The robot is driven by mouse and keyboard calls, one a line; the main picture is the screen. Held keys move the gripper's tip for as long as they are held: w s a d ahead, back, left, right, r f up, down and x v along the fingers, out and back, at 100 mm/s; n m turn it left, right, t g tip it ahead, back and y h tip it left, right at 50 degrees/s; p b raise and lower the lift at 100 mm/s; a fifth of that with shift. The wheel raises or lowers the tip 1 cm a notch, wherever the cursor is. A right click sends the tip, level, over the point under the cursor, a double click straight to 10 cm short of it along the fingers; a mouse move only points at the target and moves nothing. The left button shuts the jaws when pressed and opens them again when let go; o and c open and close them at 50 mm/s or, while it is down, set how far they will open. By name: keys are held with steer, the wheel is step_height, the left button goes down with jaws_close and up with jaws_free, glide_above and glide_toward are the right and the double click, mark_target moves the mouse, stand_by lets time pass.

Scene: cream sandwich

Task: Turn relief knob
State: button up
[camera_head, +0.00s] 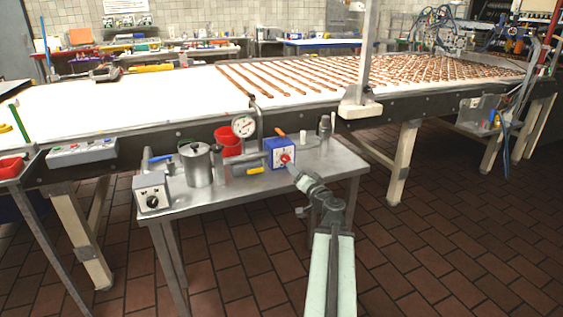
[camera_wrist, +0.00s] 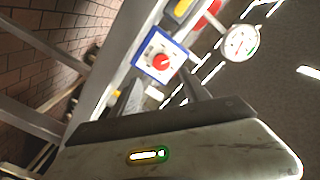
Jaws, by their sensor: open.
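The red knob (camera_head: 285,158) sits on the white face of a blue box (camera_head: 271,147) on the metal side table (camera_head: 225,198). In the wrist view the red knob (camera_wrist: 161,63) is seen on its white dial plate inside the blue frame, just beyond the finger tips. My gripper (camera_head: 293,170) is close in front of the box in the head view. Its two fingers stand apart in the wrist view (camera_wrist: 163,90), with nothing held between them. Whether a finger touches the box or knob, I cannot tell.
A pressure gauge (camera_head: 244,126) stands behind the box and also shows in the wrist view (camera_wrist: 241,42). A metal pot (camera_head: 196,165), a red bucket (camera_head: 228,142) and a grey box with a black knob (camera_head: 152,192) are to the left. The long conveyor (camera_head: 150,100) runs behind.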

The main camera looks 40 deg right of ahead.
mark_target(286, 160)
steer(key=x, duration=0.8)
steer(key=shift+w+a, duration=0.1)
steer(key=shift+a, duration=0.1)
steer(key=c, duration=1)
steer(key=shift+w+a, duration=0.15)
steer(key=shift+a, duration=0.1)
jaws_close()
steer(key=shift+d, duration=0.15)
